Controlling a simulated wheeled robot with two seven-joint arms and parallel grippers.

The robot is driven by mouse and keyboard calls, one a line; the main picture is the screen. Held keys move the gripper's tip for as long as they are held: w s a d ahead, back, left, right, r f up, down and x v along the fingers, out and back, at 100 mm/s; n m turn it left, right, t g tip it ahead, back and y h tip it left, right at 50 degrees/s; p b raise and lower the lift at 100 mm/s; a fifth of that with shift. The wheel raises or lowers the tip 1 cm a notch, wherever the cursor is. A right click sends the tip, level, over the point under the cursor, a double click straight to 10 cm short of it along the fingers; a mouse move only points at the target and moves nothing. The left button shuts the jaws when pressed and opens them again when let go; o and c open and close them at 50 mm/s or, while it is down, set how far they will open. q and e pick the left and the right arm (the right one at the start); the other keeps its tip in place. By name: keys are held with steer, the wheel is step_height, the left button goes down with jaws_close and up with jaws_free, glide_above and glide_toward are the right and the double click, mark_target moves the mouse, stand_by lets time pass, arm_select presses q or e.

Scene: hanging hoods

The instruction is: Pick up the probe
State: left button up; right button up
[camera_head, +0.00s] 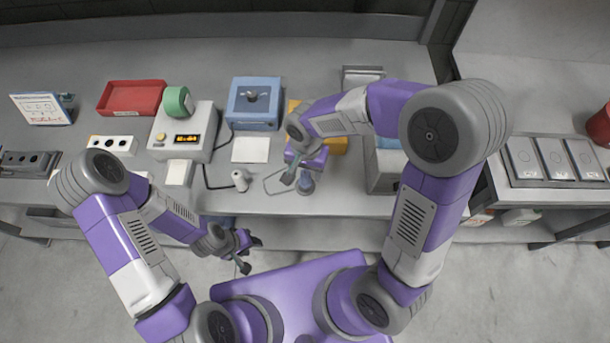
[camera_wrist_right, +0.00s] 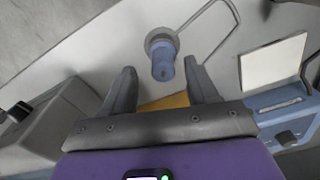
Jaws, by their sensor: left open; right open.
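A blue-grey upright cylinder, which looks like the probe (camera_head: 306,184), stands near the front edge of the bench. In the right wrist view the probe (camera_wrist_right: 163,62) rises from a round grey base, beside a bent metal rod (camera_wrist_right: 222,40). My right gripper (camera_head: 297,172) is open above and close to it. In the right wrist view its two fingers (camera_wrist_right: 160,82) are spread, with the probe just beyond and between the tips; I see no contact. My left gripper (camera_head: 245,256) is open and empty, in front of the bench edge.
A blue box (camera_head: 254,104), a white pad (camera_head: 250,150), a grey device with a display (camera_head: 183,130) and a small white cylinder with a cable (camera_head: 240,180) are nearby. A yellow-orange item (camera_head: 337,145) lies behind my right gripper. A red tray (camera_head: 132,97) is at back left.

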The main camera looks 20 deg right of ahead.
mark_target(305, 173)
steer(key=f, duration=0.4)
steer(key=shift+w+b, duration=0.2)
steer(key=shift+b, duration=0.1)
steer(key=shift+r, duration=0.1)
jaws_close()
